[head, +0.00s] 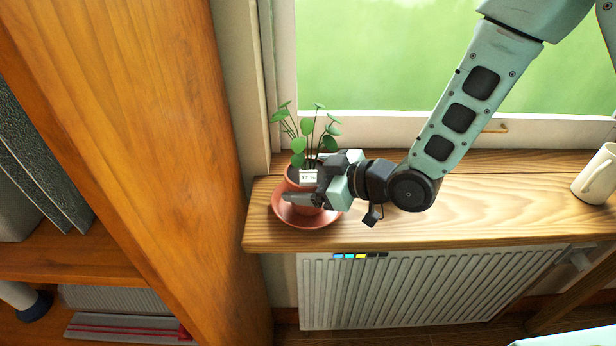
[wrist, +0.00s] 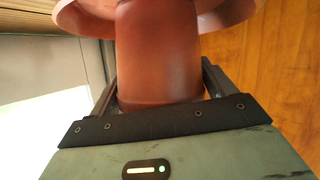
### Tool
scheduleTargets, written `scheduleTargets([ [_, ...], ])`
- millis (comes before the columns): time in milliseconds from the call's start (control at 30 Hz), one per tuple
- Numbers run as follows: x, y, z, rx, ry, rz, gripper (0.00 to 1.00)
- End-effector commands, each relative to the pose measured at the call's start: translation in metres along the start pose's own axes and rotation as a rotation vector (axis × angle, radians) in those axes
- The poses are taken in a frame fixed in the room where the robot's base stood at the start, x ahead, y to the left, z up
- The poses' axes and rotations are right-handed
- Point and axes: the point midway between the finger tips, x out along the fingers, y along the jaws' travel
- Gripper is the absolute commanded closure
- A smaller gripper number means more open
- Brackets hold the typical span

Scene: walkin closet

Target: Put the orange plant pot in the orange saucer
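The orange plant pot (head: 292,185) holds a green leafy plant (head: 306,136) and stands upright over the orange saucer (head: 307,220), within its rim. The saucer sits on the wooden sill near its left end. My gripper (head: 302,190) reaches in from the right, with one finger across the near side of the pot. In the wrist view the pot (wrist: 158,50) is between the two fingers, which lie close along both sides, and the saucer rim (wrist: 82,18) shows beyond its base. Whether the base rests fully on the saucer is hard to tell. The far finger is mostly hidden in the head view.
A tall wooden panel (head: 135,130) stands left of the sill. A window (head: 390,50) is behind. The sill (head: 500,200) between is clear. A white radiator (head: 420,290) is below.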

Motion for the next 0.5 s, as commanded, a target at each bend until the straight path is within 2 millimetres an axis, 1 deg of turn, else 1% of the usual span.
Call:
scheduleTargets([
  [33,0.000,0.000,0.001,0.000,-0.002,0.000,0.04],
  [67,0.000,0.000,0.000,0.000,-0.002,0.000,0.00],
  [367,-0.002,0.000,-0.003,0.000,-0.002,-0.001,0.00],
  [400,-0.003,0.001,-0.005,0.000,-0.002,0.000,0.00],
  [433,-0.006,0.001,-0.003,0.000,-0.002,0.001,0.00],
  [500,-0.016,0.001,-0.002,0.000,-0.002,0.001,0.00],
])
